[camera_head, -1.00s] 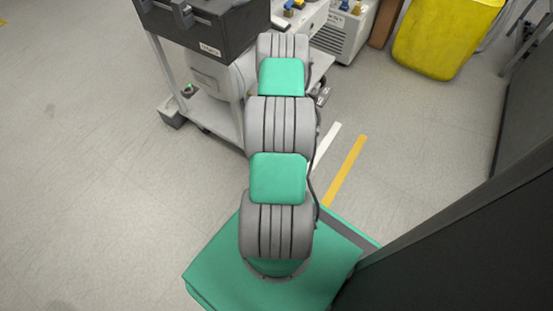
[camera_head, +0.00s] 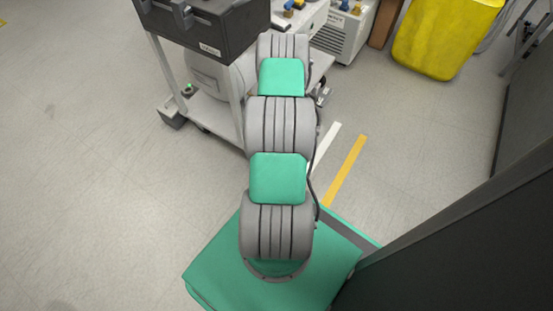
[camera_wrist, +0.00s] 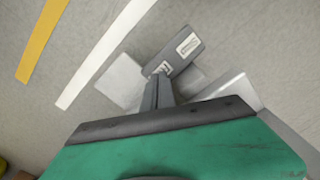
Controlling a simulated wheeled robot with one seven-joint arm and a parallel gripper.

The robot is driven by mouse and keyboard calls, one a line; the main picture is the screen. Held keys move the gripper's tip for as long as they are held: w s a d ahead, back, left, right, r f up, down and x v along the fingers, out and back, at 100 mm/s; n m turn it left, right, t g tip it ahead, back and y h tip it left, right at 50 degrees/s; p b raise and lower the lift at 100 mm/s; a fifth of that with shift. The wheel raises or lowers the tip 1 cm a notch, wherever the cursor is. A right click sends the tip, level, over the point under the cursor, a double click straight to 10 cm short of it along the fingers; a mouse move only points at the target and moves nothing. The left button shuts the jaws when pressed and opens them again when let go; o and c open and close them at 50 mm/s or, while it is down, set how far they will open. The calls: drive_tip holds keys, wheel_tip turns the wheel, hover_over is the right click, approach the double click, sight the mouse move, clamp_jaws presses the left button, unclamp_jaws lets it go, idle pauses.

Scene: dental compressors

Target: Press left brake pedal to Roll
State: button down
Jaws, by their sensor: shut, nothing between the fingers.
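In the wrist view, a dark grey pedal-like block (camera_wrist: 175,50) with white labels is tilted above the floor. My gripper (camera_wrist: 160,80) shows there as narrow dark fingers, closed together and empty, beyond the green wrist housing. The fingertips overlap the lower edge of the block in the picture; I cannot tell whether they touch it. In the head view, my arm hides my gripper and most of that area. A grey foot piece (camera_head: 172,112) sits at the cart's left front, low on the floor, near a small green light.
The cart (camera_head: 213,118) carries a dark box (camera_head: 205,25) on top. Light grey parts (camera_wrist: 122,80) flank the fingers. A yellow bin (camera_head: 445,35) stands at back right; a dark panel (camera_head: 470,235) stands at right. Floor at left is clear.

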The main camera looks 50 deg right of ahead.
drive_tip(key=shift+f+b, duration=1.05)
drive_tip(key=shift+f, duration=0.25)
idle(0.8)
wheel_tip(320, 180, up, 7)
drive_tip(key=p, duration=0.5)
drive_tip(key=shift+r, duration=0.1)
idle(0.4)
